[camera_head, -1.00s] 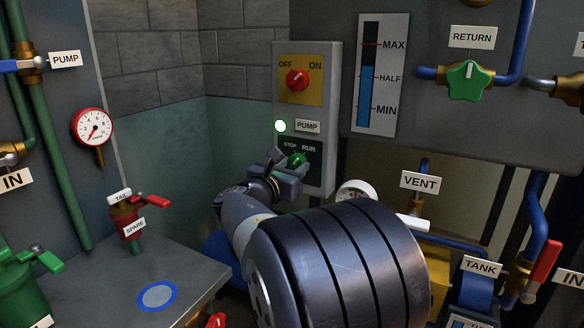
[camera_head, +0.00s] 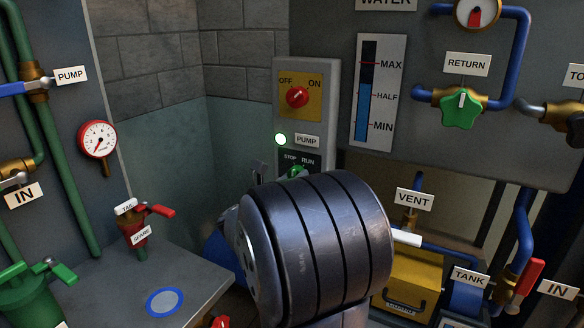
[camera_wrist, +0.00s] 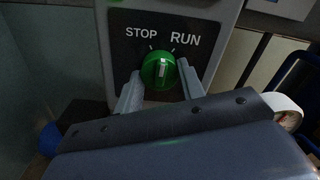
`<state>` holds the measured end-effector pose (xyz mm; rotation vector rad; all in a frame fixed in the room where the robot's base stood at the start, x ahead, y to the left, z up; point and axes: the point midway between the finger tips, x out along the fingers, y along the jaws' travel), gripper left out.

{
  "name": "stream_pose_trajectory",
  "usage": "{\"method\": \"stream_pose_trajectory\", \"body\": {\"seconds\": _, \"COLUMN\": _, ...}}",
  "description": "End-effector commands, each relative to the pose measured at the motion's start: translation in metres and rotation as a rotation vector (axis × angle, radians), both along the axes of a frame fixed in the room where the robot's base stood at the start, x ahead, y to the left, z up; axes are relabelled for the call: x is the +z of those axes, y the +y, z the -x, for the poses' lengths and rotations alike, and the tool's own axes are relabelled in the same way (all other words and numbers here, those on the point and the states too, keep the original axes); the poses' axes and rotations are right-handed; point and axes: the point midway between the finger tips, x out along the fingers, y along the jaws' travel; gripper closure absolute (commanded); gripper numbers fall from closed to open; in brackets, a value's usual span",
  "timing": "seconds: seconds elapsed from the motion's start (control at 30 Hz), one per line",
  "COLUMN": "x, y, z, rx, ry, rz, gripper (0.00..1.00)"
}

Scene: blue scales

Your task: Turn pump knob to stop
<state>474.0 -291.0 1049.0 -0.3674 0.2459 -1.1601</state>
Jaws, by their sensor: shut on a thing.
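The green pump knob (camera_wrist: 152,70) is on a dark plate (camera_wrist: 200,64) marked STOP on the left and RUN on the right. Its pale pointer stands nearly upright, leaning slightly right toward the RUN mark. My gripper (camera_wrist: 160,82) has one grey finger on each side of the knob and is shut on it. In the head view the knob (camera_head: 296,171) shows only at its top, and my arm hides most of the gripper. The pump lamp (camera_head: 280,139) glows pale green-white beside the PUMP label (camera_head: 307,141).
A red OFF/ON switch (camera_head: 297,97) on a yellow plate is above the lamp. A level gauge (camera_head: 377,95) and a green RETURN valve (camera_head: 460,109) are to the right. A red-handled SPARE valve (camera_head: 133,225) stands on the left bench.

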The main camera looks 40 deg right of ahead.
Motion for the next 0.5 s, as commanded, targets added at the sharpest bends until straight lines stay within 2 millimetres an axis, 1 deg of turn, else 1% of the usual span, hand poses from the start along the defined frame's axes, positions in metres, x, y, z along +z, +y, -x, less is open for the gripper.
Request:
{"method": "stream_pose_trajectory", "body": {"seconds": 0.03, "x": 0.0058, "y": -0.0001, "z": -0.0001, "rx": 0.0, "ry": 0.045, "rz": 0.016, "gripper": 0.85}}
{"method": "stream_pose_trajectory", "body": {"seconds": 0.3, "x": 0.0051, "y": -0.0001, "z": 0.0, "rx": 0.001, "ry": 0.269, "rz": 0.109, "gripper": 0.85}}
{"method": "stream_pose_trajectory", "body": {"seconds": 0.5, "x": 0.0041, "y": -0.0001, "z": 0.0003, "rx": 0.001, "ry": 0.398, "rz": 0.163, "gripper": 0.85}}
